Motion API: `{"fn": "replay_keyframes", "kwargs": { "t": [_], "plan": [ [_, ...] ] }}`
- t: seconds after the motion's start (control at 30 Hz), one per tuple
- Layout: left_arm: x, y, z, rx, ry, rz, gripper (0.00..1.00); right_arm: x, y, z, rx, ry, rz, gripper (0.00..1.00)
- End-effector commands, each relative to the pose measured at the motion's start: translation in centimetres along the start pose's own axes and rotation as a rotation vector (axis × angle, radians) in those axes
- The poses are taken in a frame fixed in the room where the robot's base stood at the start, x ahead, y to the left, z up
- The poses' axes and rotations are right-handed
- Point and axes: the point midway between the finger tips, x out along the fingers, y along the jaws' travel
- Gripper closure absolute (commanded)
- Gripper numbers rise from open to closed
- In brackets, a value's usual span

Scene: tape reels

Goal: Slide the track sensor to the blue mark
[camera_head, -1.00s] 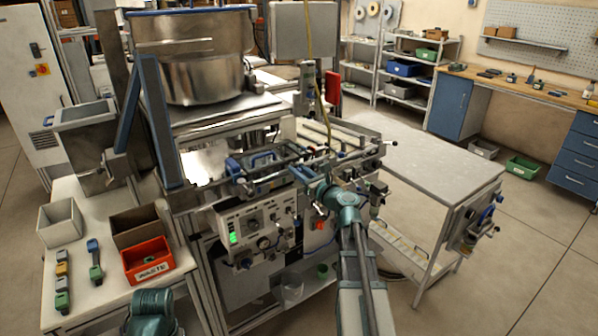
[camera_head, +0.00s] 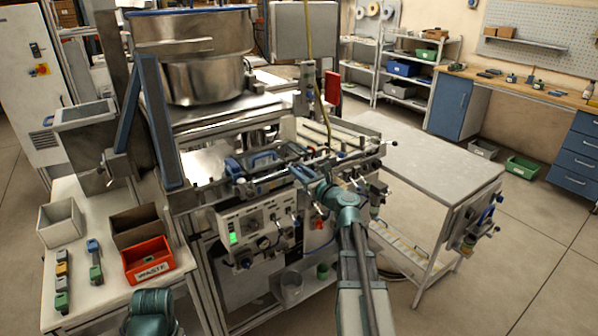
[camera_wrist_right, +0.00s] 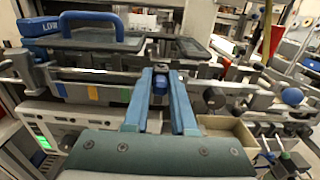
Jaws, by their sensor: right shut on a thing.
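In the right wrist view, my right gripper (camera_wrist_right: 161,95) has its two blue fingers shut on a small dark-blue knob (camera_wrist_right: 160,82) at the front of the rail, which I take to be the track sensor. The sensor's body behind the fingers is mostly hidden. A blue mark (camera_wrist_right: 61,90) is on the strip under the rail, left of the fingers. An orange mark (camera_wrist_right: 92,92) and a green mark (camera_wrist_right: 124,95) lie between it and the gripper. In the head view, my right gripper (camera_head: 308,178) is at the machine's front rail. My left gripper is out of view.
A frame with a blue handle (camera_wrist_right: 100,28) stands above the rail at the left. A control panel (camera_head: 258,232) with a green light is below. A red bin (camera_head: 148,262) sits on the left table. The grey table (camera_head: 430,165) at the right has a bare top.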

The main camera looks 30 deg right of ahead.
Motion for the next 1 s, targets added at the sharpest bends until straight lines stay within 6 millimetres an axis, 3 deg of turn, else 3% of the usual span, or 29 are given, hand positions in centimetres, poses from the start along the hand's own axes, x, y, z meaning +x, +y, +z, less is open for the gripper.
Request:
{"fn": "replay_keyframes", "kwargs": {
  "t": [0.27,0.6,0.7,1.0],
  "plan": [
    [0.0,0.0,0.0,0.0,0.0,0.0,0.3,-0.1,0.2,0.0,-0.001,0.0,0.0,1.0],
    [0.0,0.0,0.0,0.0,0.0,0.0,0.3,-0.2,7.5,0.0,-0.001,0.0,0.005,1.0],
    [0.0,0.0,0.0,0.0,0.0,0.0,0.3,-0.1,8.7,0.0,-0.001,0.0,0.004,1.0],
    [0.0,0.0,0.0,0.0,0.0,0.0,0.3,0.0,9.1,0.0,-0.001,0.0,0.0,1.0]
  ]
}}
